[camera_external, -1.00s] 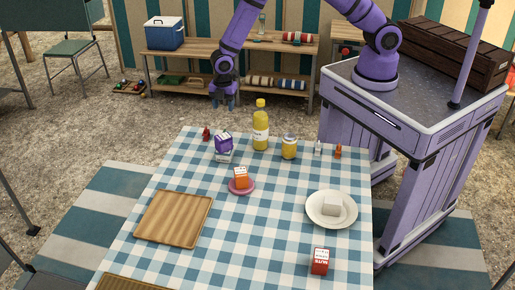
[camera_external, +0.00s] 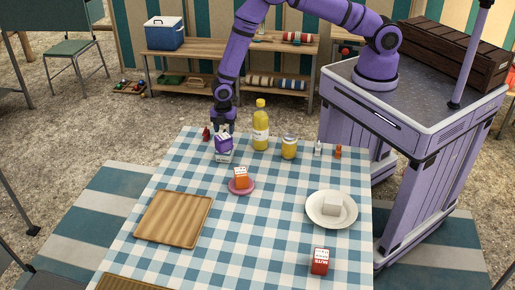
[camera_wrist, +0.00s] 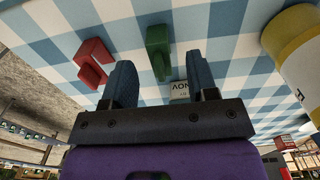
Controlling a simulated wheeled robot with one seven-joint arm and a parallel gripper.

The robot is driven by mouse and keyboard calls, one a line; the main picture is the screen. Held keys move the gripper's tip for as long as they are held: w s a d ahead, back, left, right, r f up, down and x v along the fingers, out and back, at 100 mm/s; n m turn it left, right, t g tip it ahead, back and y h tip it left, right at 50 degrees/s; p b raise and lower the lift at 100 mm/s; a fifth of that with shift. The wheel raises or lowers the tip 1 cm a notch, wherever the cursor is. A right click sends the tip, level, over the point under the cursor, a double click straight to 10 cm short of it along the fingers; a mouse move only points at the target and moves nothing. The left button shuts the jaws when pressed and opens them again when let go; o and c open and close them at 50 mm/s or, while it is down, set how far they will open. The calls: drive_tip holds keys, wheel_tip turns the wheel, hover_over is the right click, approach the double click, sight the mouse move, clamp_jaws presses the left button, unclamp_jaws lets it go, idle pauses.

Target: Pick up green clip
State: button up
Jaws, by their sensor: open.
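The green clip (camera_wrist: 157,48) lies on the checked tablecloth in the wrist view, a little ahead of my fingertips and roughly in line with the gap between them. I cannot make it out in the external view, where my gripper and a purple box are in front of that spot. My gripper (camera_external: 223,128) points down over the far left part of the table, just behind the purple box. In the wrist view my gripper (camera_wrist: 161,75) is open, with nothing seen held between its two fingers.
A red clip (camera_wrist: 92,63) lies left of the green one. A yellow bottle (camera_external: 260,126) stands to the right, then a jar (camera_external: 289,146). A wooden board (camera_external: 174,216) lies nearer the front.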

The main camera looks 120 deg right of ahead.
wheel_tip(320, 180, down, 4)
drive_tip(key=shift+r, duration=0.2)
drive_tip(key=shift+c, duration=0.4)
drive_tip(key=c, duration=0.9)
drive_tip(key=shift+r, duration=0.1)
